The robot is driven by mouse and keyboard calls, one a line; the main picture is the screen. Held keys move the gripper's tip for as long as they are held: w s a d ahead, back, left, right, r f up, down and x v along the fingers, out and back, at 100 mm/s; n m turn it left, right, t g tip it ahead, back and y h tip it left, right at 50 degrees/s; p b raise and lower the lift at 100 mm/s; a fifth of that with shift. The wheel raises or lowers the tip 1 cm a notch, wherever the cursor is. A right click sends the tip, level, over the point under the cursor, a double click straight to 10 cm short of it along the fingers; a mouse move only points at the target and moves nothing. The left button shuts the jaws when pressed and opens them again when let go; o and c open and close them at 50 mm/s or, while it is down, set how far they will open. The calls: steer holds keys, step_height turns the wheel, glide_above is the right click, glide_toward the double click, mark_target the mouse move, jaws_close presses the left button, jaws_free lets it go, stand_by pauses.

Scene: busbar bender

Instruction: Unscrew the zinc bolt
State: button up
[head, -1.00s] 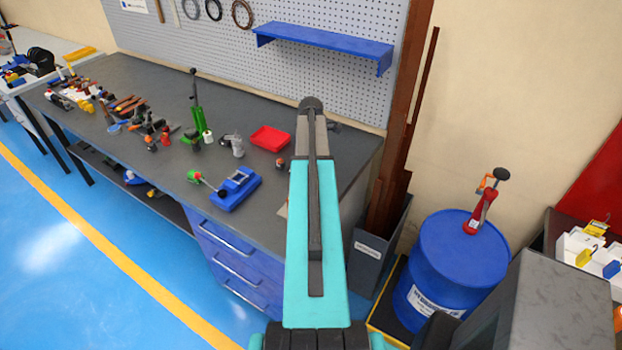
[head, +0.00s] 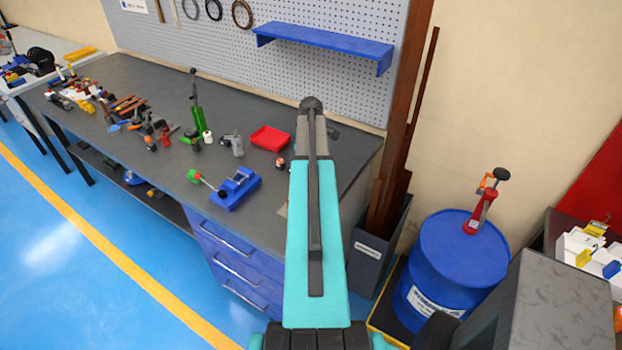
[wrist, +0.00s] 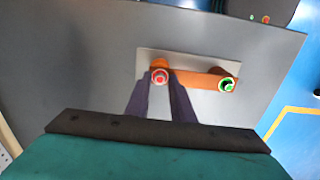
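In the wrist view, a pale plate (wrist: 190,105) lies on the dark benchtop. It carries an orange bar (wrist: 192,78) with two fasteners. The left one is a silver bolt head with a red ring (wrist: 159,77); it looks like the zinc bolt. The right one is darker with a green ring (wrist: 226,85). My gripper (wrist: 161,82) has its two dark fingers on either side of the left bolt. I cannot tell whether they touch it or stand slightly apart. In the head view my arm hides the gripper and most of the plate.
A blue vise (head: 236,188), a red tray (head: 270,139) and a green tool (head: 201,122) stand on the bench (head: 100,78) left of my arm. A blue shelf (head: 323,45) hangs behind. A blue drum (head: 455,260) stands right. The bench front is mostly clear.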

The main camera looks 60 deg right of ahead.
steer(key=shift+m, duration=0.5)
jaws_close()
